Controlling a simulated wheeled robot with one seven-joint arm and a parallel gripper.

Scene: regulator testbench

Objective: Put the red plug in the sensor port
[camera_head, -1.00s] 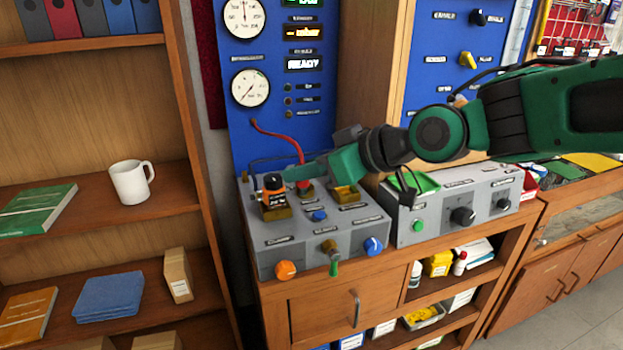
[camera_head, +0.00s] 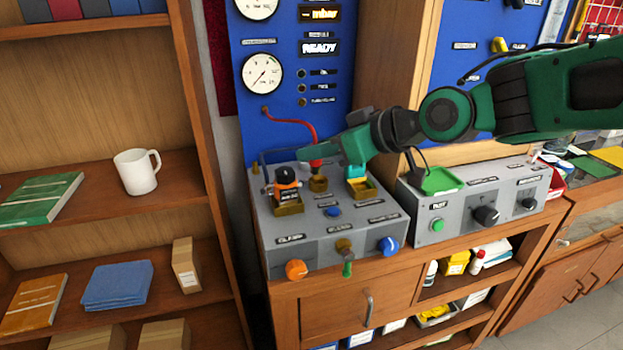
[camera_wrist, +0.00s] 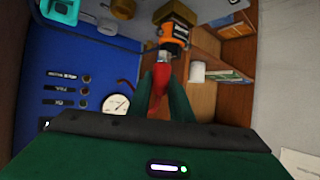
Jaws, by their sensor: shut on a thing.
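My gripper (camera_head: 330,152) is shut on the red plug (camera_head: 316,163), over the grey bench box (camera_head: 272,235). The plug is just above a small brass holder (camera_head: 318,184); a red cable (camera_head: 305,122) runs from it to the blue panel. In the wrist view the red plug (camera_wrist: 160,76) sits between my green fingers, pointing towards an orange and black regulator (camera_wrist: 178,32). The regulator (camera_head: 287,191) stands in a brass cradle at the box's left; plug and regulator look apart in the head view. I cannot make out the sensor port clearly.
A teal part (camera_head: 356,171) stands in another brass cradle to the right of the plug. A second grey box with a green tray (camera_head: 440,180) is further right. The blue gauge panel (camera_head: 285,45) rises behind. A shelf with a white mug (camera_head: 137,172) is left.

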